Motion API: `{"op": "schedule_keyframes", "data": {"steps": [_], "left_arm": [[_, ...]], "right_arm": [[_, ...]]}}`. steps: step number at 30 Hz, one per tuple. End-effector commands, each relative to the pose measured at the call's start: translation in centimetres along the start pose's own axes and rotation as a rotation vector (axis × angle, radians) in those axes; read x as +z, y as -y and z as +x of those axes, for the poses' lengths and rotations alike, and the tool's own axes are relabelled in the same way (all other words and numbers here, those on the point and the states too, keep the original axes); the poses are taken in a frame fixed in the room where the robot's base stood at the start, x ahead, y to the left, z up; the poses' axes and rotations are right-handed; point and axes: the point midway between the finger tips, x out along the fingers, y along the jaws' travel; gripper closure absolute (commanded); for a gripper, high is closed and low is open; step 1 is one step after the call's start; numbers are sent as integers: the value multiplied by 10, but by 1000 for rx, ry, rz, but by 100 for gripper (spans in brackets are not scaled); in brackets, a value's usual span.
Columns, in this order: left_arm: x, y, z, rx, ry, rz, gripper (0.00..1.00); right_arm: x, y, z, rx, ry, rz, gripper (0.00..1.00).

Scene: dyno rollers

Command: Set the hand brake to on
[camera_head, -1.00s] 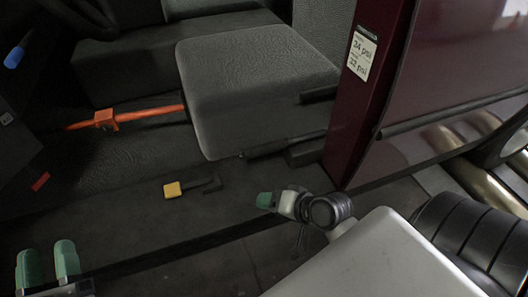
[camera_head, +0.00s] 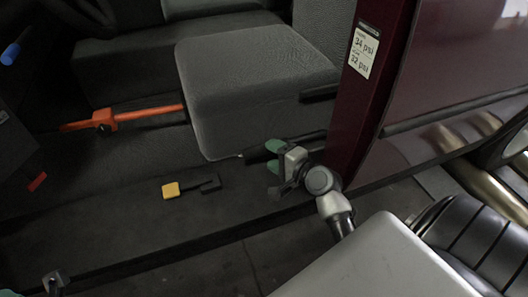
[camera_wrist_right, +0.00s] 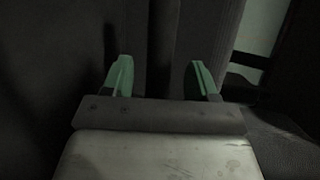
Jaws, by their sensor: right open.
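An orange lever (camera_head: 135,114), which looks like the hand brake, lies low beside the grey seat (camera_head: 250,90). Its right end is hidden behind the seat, and a small dark part sits at its left. My right gripper (camera_head: 272,156) is open and empty near the seat's lower front corner, well to the right of the lever. In the right wrist view its green fingertips (camera_wrist_right: 161,77) stand apart before dark surfaces, and no lever shows there. Only a small part of what seems my left gripper (camera_head: 56,280) shows at the bottom left edge; its fingers are mostly out of view.
A yellow-tipped black handle (camera_head: 172,190) lies on the car floor in front of the seat. The maroon door pillar (camera_head: 365,110) stands right of my right gripper. The door sill (camera_head: 220,236) runs across below. Open floor lies between the handle and the orange lever.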

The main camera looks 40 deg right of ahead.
Motion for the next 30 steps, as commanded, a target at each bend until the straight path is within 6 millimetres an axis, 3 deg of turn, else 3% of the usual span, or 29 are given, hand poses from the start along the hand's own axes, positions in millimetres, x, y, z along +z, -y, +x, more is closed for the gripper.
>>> {"op": "schedule_keyframes", "data": {"steps": [3,7,19,30], "left_arm": [[2,0,-9,0,1,0,57],[3,0,-10,3,-5,1,57],[4,0,-10,5,-7,1,57],[4,0,-10,5,-7,1,57]], "right_arm": [[0,-1,21,-3,0,0,41],[0,-2,35,0,0,0,41],[0,0,43,2,0,-1,41],[0,0,42,2,0,-2,98]]}}
